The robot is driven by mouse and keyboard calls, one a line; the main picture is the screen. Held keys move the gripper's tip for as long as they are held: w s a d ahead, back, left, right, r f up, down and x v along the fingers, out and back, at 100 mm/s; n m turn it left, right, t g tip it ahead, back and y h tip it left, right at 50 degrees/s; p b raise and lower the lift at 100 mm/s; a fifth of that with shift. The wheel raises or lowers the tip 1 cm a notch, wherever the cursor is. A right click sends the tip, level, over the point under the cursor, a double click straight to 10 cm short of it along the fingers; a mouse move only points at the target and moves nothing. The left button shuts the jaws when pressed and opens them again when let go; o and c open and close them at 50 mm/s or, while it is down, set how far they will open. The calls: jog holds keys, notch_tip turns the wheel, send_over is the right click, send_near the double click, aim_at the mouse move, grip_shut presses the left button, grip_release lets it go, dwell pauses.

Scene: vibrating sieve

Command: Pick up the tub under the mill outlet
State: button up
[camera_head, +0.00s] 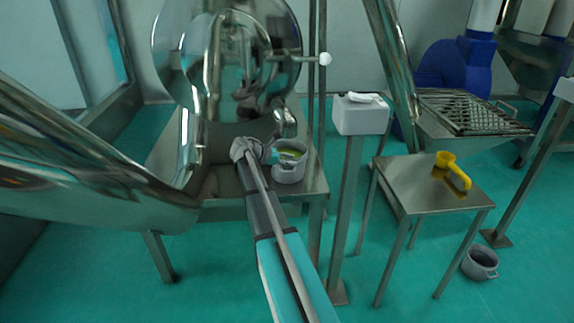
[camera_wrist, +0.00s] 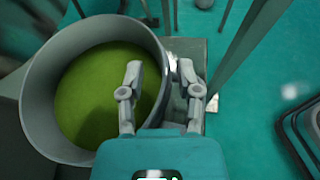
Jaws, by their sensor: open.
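The grey tub (camera_head: 291,174) stands on a metal table under the mill, with yellow-green material in it. In the wrist view the tub (camera_wrist: 38,95) fills the left side, and the material (camera_wrist: 100,95) shows from above. My gripper (camera_wrist: 160,70) is open at the tub's right edge. Its left finger appears over the inside of the tub and its right finger outside, with the rim between them. I cannot tell whether either finger touches the wall. In the head view my gripper (camera_head: 262,153) is beside the tub, partly hidden by my arm.
The shiny mill (camera_head: 185,110) stands close behind and left of the tub on the metal table (camera_head: 312,185). A white box on a post (camera_head: 360,116) is to the right. A yellow scoop (camera_head: 455,172) lies on a small table (camera_head: 425,198). Another grey pot (camera_head: 480,263) is on the floor.

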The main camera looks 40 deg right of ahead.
grip_shut()
jog(key=shift+r, duration=0.15)
dwell(0.5)
jog(key=shift+a+r+p, duration=0.2)
jog(key=shift+r+p, duration=0.15)
jog(key=shift+p, duration=0.15)
notch_tip(320, 180, up, 6)
jog(key=p, duration=0.6)
jog(key=shift+r, duration=0.1)
jog(key=s+a, duration=0.2)
jog(key=a, duration=0.7)
jog(key=s+a, duration=0.2)
jog(key=a, duration=0.8)
jog(key=shift+s, duration=0.35)
